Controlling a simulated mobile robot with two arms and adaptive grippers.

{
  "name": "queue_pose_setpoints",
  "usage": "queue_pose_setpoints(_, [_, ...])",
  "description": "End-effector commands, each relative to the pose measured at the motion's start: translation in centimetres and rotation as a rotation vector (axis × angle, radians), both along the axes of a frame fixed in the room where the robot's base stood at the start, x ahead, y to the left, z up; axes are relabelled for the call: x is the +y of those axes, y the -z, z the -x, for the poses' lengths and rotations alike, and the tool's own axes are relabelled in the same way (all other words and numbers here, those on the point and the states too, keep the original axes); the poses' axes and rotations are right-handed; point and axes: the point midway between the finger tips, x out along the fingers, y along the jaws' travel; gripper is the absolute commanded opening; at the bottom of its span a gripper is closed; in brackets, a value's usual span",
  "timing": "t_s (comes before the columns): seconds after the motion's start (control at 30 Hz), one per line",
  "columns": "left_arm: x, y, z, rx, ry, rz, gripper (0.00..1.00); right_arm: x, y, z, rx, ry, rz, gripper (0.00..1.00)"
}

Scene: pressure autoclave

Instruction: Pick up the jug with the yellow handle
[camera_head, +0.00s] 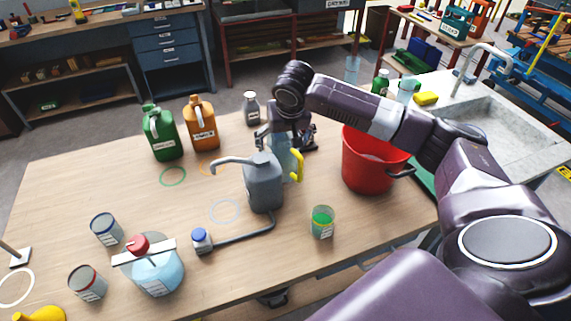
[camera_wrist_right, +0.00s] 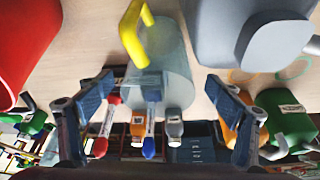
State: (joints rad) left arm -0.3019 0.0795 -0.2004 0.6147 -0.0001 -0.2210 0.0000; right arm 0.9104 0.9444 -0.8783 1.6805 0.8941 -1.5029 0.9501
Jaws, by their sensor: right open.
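The jug (camera_head: 283,160) is clear and bluish, with a yellow handle (camera_head: 298,165). It stands on the wooden table, partly hidden by the grey can and my right gripper. My right gripper (camera_head: 286,136) is at the jug's upper part, on its far side. In the right wrist view the jug (camera_wrist_right: 162,72) lies between the two open fingers (camera_wrist_right: 158,88), with a visible gap on each side. Its yellow handle (camera_wrist_right: 136,32) points away from the gripper. Whether a finger touches the jug cannot be told. My left gripper is not in view.
A grey spouted can (camera_head: 263,183) stands close in front of the jug. A red bucket (camera_head: 369,165) is to the right, a green-filled beaker (camera_head: 322,222) in front. Green (camera_head: 163,137) and orange (camera_head: 202,125) canisters stand at the back left. The table's left middle is fairly clear.

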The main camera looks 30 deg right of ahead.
Motion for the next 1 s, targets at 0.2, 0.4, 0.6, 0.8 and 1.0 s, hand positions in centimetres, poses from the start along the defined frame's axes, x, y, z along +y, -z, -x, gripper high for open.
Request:
queue_pose_setpoints(0.2, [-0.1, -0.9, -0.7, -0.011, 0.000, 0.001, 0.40, -0.4, 2.0, -0.8, 0.002, -0.001, 0.000, 0.85])
queue_pose_setpoints(0.4, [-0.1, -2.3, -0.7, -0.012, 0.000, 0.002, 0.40, -0.9, 4.2, -1.8, 0.003, 0.001, 0.001, 0.85])
queue_pose_setpoints(0.6, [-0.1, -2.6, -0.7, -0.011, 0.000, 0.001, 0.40, -1.2, 6.4, -2.5, 0.002, 0.001, 0.001, 0.85])
queue_pose_setpoints(0.8, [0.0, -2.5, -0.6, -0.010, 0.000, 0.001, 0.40, -1.2, 6.7, -2.6, 0.001, -0.001, 0.002, 0.85])
queue_pose_setpoints(1.0, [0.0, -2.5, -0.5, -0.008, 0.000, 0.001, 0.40, -1.2, 6.7, -2.6, 0.000, -0.001, 0.001, 0.70])
